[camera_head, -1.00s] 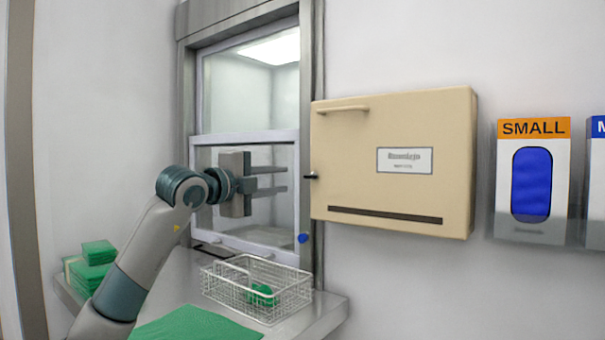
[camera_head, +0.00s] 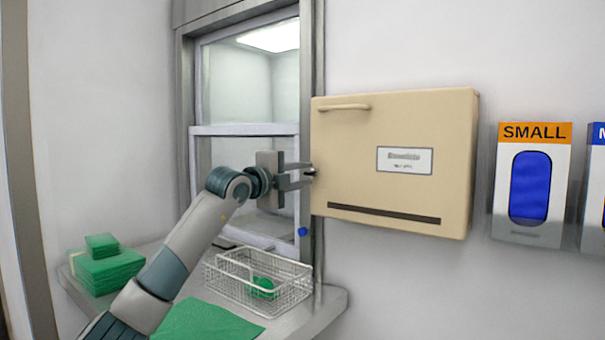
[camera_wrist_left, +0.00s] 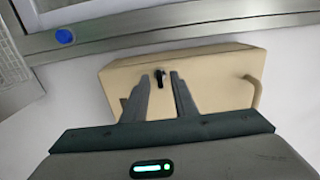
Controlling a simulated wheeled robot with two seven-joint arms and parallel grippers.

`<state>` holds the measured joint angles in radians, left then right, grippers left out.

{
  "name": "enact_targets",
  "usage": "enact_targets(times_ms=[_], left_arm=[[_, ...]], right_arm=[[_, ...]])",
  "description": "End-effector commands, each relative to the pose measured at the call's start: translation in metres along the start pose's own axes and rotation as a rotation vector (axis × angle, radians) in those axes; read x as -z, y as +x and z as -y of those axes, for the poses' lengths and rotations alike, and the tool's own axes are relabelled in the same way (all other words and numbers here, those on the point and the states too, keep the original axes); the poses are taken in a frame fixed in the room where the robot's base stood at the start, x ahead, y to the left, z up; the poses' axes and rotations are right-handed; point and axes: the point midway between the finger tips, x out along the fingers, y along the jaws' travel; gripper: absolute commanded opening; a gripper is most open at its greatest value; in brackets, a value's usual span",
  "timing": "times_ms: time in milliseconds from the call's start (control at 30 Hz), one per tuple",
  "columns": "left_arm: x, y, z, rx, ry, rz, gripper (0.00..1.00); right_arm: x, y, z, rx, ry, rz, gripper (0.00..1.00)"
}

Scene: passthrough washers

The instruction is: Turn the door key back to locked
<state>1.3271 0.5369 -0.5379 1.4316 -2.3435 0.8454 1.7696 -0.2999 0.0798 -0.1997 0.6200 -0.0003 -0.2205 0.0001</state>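The beige cabinet (camera_head: 350,150) hangs on the wall right of the window, its door shut. A small dark key (camera_wrist_left: 160,77) sticks out of the cabinet's side in the left wrist view. In the head view the key (camera_head: 311,173) is largely hidden by the fingers. My left gripper (camera_head: 307,175) is open, its fingers pointing right at the cabinet's left side, one above the other. In the left wrist view the key shows between the fingertips of my left gripper (camera_wrist_left: 159,82), with gaps beside it. I cannot tell how deep it sits between them. My right gripper is not in view.
A steel-framed pass-through window (camera_head: 240,160) stands left of the cabinet, with a blue knob (camera_head: 302,231) on its frame. Below, a steel shelf (camera_head: 325,310) holds a wire basket (camera_head: 292,300) and green cloths (camera_head: 105,272). Glove dispensers (camera_head: 503,222) hang at right.

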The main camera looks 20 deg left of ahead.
Motion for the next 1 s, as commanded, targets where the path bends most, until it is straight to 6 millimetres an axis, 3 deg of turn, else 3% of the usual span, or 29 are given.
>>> enact_targets(times_ms=[133,233,267,667,1000], left_arm=[[0.0,0.0,0.0,0.0,0.0,0.0,0.26],[0.0,0.0,0.0,0.0,0.0,0.0,0.02],[0.0,0.0,0.0,0.0,0.0,0.0,0.0],[0.0,0.0,-0.002,-0.001,0.024,-0.001,0.0],[0.001,0.0,-0.005,-0.001,0.181,-0.003,0.0]], right_arm=[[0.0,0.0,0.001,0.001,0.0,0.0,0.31],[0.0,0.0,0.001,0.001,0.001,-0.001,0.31],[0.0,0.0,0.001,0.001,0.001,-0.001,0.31],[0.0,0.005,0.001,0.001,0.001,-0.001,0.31],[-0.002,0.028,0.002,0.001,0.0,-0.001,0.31]])
